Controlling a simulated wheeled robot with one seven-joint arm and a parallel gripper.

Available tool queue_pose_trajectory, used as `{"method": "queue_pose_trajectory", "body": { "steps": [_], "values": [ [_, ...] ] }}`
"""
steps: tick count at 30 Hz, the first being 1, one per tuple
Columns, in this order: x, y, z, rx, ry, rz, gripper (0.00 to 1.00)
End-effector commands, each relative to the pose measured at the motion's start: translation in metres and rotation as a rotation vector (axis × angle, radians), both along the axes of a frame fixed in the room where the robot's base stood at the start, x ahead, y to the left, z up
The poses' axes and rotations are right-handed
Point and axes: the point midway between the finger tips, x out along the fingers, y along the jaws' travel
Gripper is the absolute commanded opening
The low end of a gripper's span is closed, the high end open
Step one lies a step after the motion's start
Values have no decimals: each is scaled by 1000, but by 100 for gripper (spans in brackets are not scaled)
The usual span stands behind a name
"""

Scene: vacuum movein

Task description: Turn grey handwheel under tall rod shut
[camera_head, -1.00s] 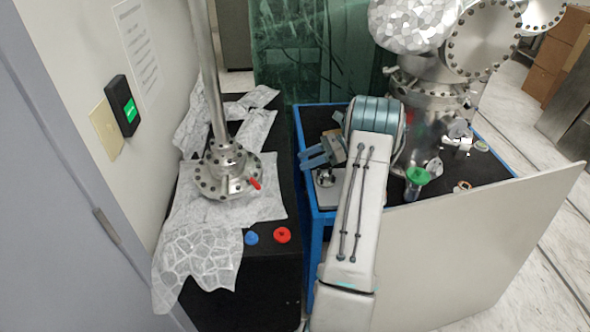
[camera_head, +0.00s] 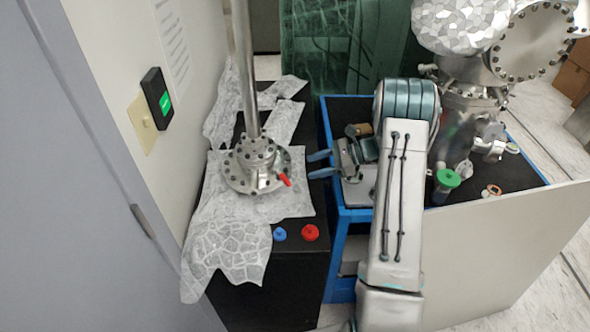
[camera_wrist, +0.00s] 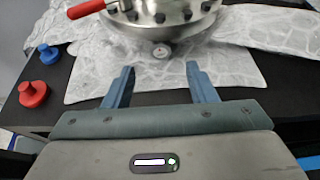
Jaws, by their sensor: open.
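The tall metal rod (camera_head: 243,70) stands upright on a round bolted flange (camera_head: 257,168), with a red lever handle (camera_head: 285,180) at its front right. In the wrist view the flange's lower rim (camera_wrist: 170,24) and the red lever handle (camera_wrist: 86,9) are at the top. A small grey round part (camera_wrist: 162,50), apparently the handwheel, shows just under that rim. It is hidden or too small to make out in the head view. My gripper (camera_head: 316,164) is open and empty, right of the flange. In the wrist view my gripper (camera_wrist: 159,68) has its fingertips either side of the grey part's line, short of it.
Wrinkled white sheeting (camera_head: 232,238) lies under the flange on a black bench. A blue knob (camera_head: 280,234) and a red knob (camera_head: 310,232) sit near its front edge. A blue-framed cart (camera_head: 340,225) with metal vacuum parts stands at right, and a wall is close at left.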

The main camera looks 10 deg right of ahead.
Motion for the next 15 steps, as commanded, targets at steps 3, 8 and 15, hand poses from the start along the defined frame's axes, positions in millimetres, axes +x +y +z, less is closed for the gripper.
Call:
{"method": "queue_pose_trajectory", "body": {
  "steps": [3,8,15],
  "values": [
    [5,24,-8,1,3,2,51],
    [11,48,-19,1,3,-1,51],
    [15,66,-27,0,1,-1,51]
  ]
}}
